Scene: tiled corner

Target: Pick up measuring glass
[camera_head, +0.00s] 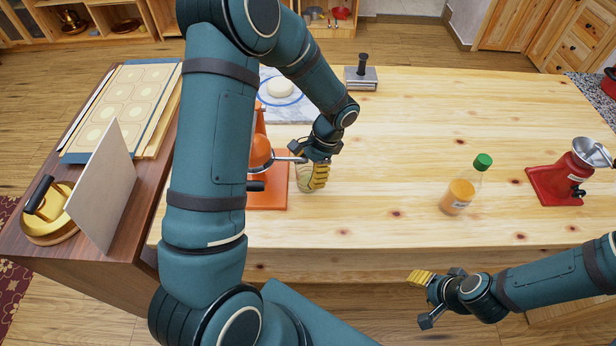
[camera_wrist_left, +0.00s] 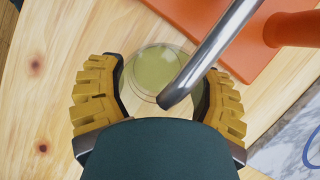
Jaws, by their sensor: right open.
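The measuring glass (camera_head: 304,184) is a clear round vessel with yellow-green contents, standing on the table under the metal spout of the orange press. In the left wrist view the glass (camera_wrist_left: 152,72) lies between the two yellow fingers of my left gripper (camera_wrist_left: 160,92), with the spout crossing over it. My left gripper (camera_head: 312,176) is low at the glass in the head view and hides part of it. I cannot tell whether both fingers press on it. My right gripper (camera_head: 424,298) is open and empty, in front of the table's near edge.
The orange press (camera_head: 260,155) on its orange base (camera_head: 270,195) stands close to the glass. An orange bottle with a green cap (camera_head: 460,190) and a red machine (camera_head: 560,182) stand at the right. The table's middle (camera_head: 400,150) is clear. A brown side table (camera_head: 130,255) adjoins at the left.

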